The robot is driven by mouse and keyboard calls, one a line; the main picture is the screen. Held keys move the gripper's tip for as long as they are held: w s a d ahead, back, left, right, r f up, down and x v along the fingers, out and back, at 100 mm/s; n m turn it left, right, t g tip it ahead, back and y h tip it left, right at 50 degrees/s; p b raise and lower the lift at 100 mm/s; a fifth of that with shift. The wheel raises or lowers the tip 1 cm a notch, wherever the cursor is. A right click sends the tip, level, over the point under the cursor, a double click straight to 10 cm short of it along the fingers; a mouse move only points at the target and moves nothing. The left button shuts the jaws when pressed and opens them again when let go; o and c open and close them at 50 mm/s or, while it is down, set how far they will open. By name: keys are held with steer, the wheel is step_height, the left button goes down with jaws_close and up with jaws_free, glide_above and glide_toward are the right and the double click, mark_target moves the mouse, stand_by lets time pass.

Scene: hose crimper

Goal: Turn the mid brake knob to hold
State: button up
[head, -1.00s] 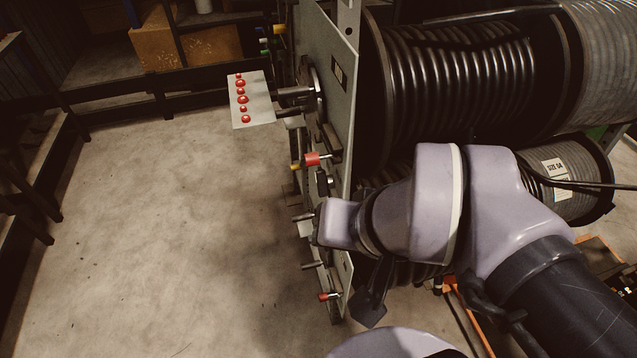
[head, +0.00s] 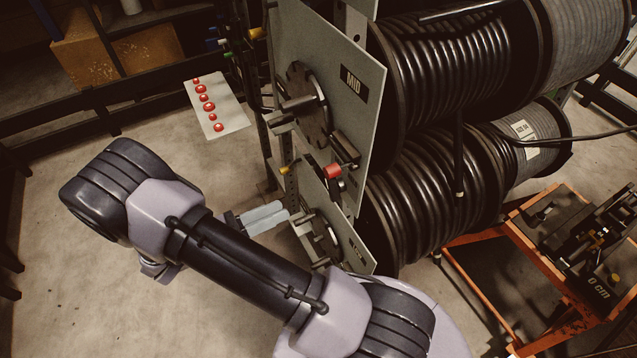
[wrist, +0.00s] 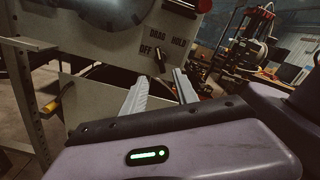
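The mid panel (head: 345,105), labelled MID, stands upright in the head view in front of the upper hose reel. In the head view, my gripper (head: 281,213) is low beside the rack. I cannot make out the knob there.
A red-tipped handle (head: 333,171) sticks out by the mid panel's lower edge. A lower panel (head: 352,252) stands beneath it. A plate with red buttons (head: 217,108) juts out at left. An orange cart (head: 468,240) stands at right. Floor at left is open.

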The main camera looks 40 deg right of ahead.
mark_target(330, 188)
steer(key=b+x, duration=0.3)
steer(key=x, duration=1.1)
steer(key=shift+s+d+f, duration=0.1)
steer(key=shift+s+d, duration=0.05)
steer(key=shift+d, duration=0.15)
jaws_close()
